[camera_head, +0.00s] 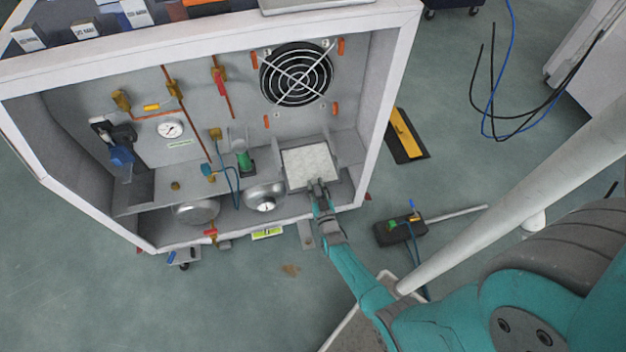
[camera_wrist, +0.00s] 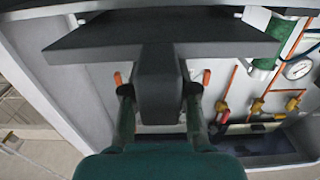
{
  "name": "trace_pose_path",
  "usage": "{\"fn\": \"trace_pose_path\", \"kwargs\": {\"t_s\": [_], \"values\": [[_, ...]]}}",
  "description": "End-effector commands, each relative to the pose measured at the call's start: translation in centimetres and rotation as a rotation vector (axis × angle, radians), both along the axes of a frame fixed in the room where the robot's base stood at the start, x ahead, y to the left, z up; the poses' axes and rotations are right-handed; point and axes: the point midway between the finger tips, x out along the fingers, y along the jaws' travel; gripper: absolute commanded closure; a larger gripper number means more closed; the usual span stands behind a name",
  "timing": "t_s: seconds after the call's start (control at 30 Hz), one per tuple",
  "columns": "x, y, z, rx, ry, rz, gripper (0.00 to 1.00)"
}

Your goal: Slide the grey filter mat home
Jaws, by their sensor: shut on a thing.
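The grey filter mat (camera_head: 308,160) is a pale, speckled square inside the open cabinet, at the lower right below the fan. My gripper (camera_head: 318,186) is at its front edge. In the wrist view my gripper (camera_wrist: 159,100) has one finger on each side of a dark grey grip block, shut on it. The block joins a broad dark grey plate (camera_wrist: 165,38), which appears to be the mat's underside or edge. The round fan grille (camera_head: 297,74) is on the back wall above and apart from the mat, with orange clips (camera_head: 335,108) around it.
The cabinet's right wall (camera_head: 385,105) stands close to the mat. A green-bodied fitting (camera_head: 245,160) and a round metal vessel (camera_head: 265,196) are to its left. A pressure gauge (camera_head: 170,128) and orange pipes are farther left. A black box (camera_head: 400,230) lies on the floor.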

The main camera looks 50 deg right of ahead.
Motion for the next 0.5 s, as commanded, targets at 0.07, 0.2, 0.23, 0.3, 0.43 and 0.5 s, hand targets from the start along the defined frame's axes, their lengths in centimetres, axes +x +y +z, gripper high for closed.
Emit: {"fn": "trace_pose_path", "kwargs": {"t_s": [0.07,0.2,0.23,0.3,0.43,0.5], "values": [[0.4,-0.3,-0.4,0.007,0.01,0.0,1.0],[1.1,-0.8,-0.5,0.008,0.012,0.0,1.0],[1.3,-0.9,-0.5,0.008,0.012,0.0,1.0],[1.7,-1.2,-0.5,0.007,0.011,-0.001,1.0],[2.4,-1.7,-0.5,0.009,0.011,0.0,1.0],[2.8,-1.9,-0.5,0.009,0.011,0.0,1.0]]}}
